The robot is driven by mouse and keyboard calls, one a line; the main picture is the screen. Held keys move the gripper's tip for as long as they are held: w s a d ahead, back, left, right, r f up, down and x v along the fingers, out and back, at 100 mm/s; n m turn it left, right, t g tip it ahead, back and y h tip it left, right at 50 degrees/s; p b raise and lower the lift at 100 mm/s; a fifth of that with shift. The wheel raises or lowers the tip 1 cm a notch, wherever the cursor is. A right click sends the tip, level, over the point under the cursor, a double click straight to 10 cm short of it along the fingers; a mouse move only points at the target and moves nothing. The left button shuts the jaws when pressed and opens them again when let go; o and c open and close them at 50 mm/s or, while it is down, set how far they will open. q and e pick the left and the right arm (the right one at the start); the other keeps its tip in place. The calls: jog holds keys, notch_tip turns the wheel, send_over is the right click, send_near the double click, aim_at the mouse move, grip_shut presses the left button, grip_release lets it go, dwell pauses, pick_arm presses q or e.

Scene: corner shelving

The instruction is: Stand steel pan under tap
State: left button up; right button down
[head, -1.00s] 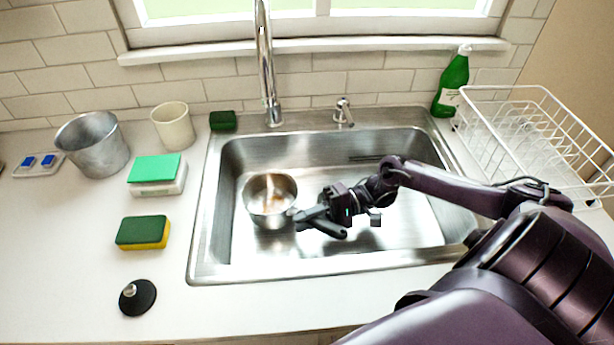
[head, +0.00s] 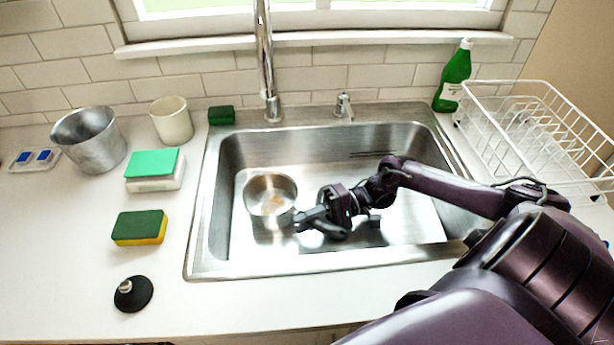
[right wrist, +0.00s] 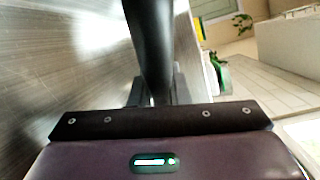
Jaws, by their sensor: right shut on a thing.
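The steel pan (head: 268,211) is upright in the left part of the sink, its open mouth facing up. It is below and slightly in front of the tap (head: 266,62), which rises behind the sink; the tap's outlet is out of frame. My right gripper (head: 305,220) is at the pan's right side, shut on its dark handle. In the right wrist view the handle (right wrist: 152,45) runs between the fingers. Whether the pan touches the sink floor is hard to tell. My left gripper is not in view.
The sink (head: 225,245) has bare floor right of the pan. A metal bucket (head: 92,140), cream cup (head: 172,122), sponge (head: 140,228) and black stopper (head: 133,295) are on the left counter. A green bottle (head: 455,78) and white dish rack (head: 530,125) stand at right.

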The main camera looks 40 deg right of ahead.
jog(key=shift+f, duration=0.3)
jog(key=c, duration=1.3)
grip_release()
jog(key=b+v, duration=0.2)
jog(key=v, duration=0.1)
jog(key=b+v, duration=0.1)
jog(key=v, duration=0.3)
jog(key=shift+f+b, duration=0.2)
jog(key=shift+b, duration=0.15)
jog(key=shift+s+d+r, duration=0.1)
jog(key=shift+d, duration=0.2)
jog(key=shift+d+r, duration=0.1)
